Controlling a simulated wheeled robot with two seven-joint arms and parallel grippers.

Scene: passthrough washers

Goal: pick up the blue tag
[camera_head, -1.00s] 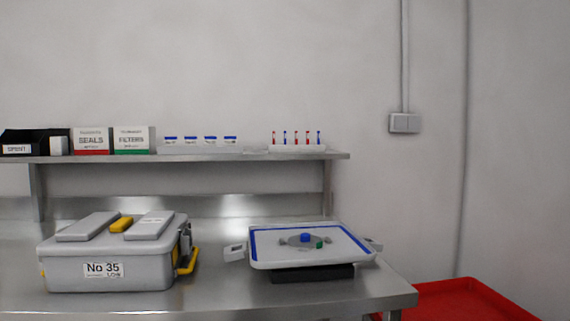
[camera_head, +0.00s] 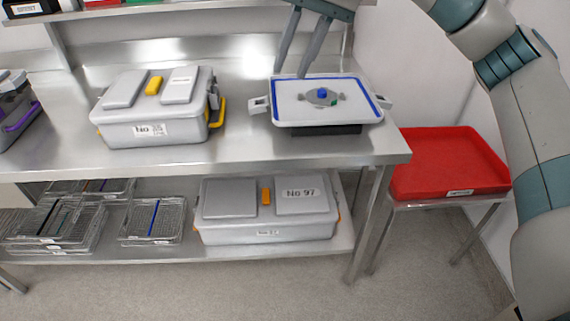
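My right gripper (camera_head: 291,74) comes in from the top right and points down, open and empty, its two fingers apart. Its tips appear just above the back left edge of a white lid (camera_head: 295,112) with a blue seal around its rim. A small blue round piece (camera_head: 322,93) and a green one (camera_head: 334,102) sit on the grey disc in the lid's middle; I cannot tell whether either is a tag. My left gripper is not in view.
A grey container (camera_head: 150,121) with yellow latches stands left on the steel table (camera_head: 240,150). Below are wire baskets (camera_head: 154,220) and another container (camera_head: 265,214). A red tray (camera_head: 450,160) stands at the right. The wall shelf (camera_head: 160,14) crosses the top.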

